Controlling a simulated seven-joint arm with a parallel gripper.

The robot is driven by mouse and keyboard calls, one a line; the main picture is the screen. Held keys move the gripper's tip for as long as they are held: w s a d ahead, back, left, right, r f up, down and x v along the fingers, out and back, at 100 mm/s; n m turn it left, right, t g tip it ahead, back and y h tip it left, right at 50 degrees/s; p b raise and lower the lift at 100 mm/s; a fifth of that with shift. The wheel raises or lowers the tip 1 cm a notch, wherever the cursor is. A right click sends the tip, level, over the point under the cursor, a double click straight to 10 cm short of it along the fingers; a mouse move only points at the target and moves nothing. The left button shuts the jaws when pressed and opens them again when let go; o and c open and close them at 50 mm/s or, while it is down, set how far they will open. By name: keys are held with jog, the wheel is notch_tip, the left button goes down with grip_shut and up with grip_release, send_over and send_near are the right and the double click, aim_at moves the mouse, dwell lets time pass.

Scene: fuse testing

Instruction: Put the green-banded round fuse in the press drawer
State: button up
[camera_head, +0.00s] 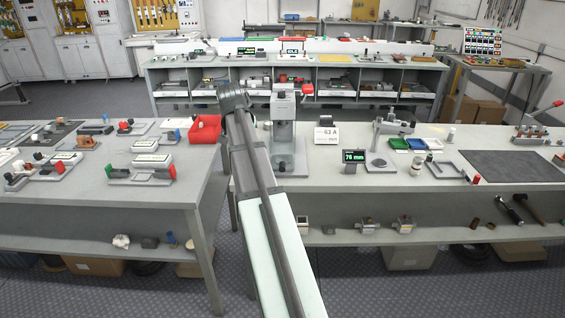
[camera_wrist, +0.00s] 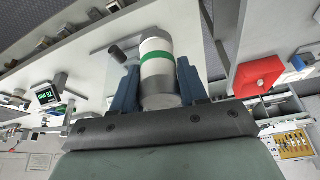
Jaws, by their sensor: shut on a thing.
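The green-banded round fuse (camera_wrist: 158,82) is a white cylinder with a green ring and a grey metal end. My gripper (camera_wrist: 159,74) is shut on it, one blue-grey finger on each side. In the head view my arm hides the gripper and the fuse. A grey press (camera_head: 283,106) with a red-knobbed lever stands on the middle bench, just right of my arm. Its lower part is partly behind the arm, and I cannot make out whether its drawer is open.
A red bin (camera_head: 205,130) sits at the left bench's right edge and also shows in the wrist view (camera_wrist: 259,75). A "63 A" sign (camera_head: 326,133) and a green-lit display (camera_head: 354,157) stand right of the press. A gap separates the two benches.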

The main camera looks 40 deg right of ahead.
jog(key=w+a+f+n+t+y, duration=0.15)
jog(key=a+n, duration=0.25)
jog(key=a, duration=1.4)
jog(key=w+a+f+n+y, duration=0.15)
jog(key=a+n, duration=0.25)
jog(key=a, duration=1.3)
jog(key=w+d+r+m+g+h, duration=0.25)
jog(key=d+m, duration=0.45)
jog(key=d, duration=0.7)
jog(key=w+d+r+m+g+h, duration=0.1)
jog(key=w+d+r+m, duration=0.15)
jog(key=d+m, duration=0.7)
jog(key=s+d+r+m+g+y, duration=0.1)
jog(key=s+d+m, duration=0.15)
jog(key=d, duration=0.75)
jog(key=s+d+r+m+g, duration=0.15)
jog(key=d+m, duration=0.25)
jog(key=d, duration=0.7)
jog(key=s+d+r+m+g+y, duration=0.1)
jog(key=s+d+m+g, duration=0.15)
jog(key=d, duration=0.75)
jog(key=shift+t+h, duration=0.25)
jog(key=shift+t, duration=0.05)
jog(key=f, duration=1.7)
jog(key=shift+w+f, duration=0.2)
jog(key=shift+f, duration=0.1)
jog(key=shift+f, duration=0.1)
jog(key=o, duration=1.3)
jog(key=shift+c, duration=0.2)
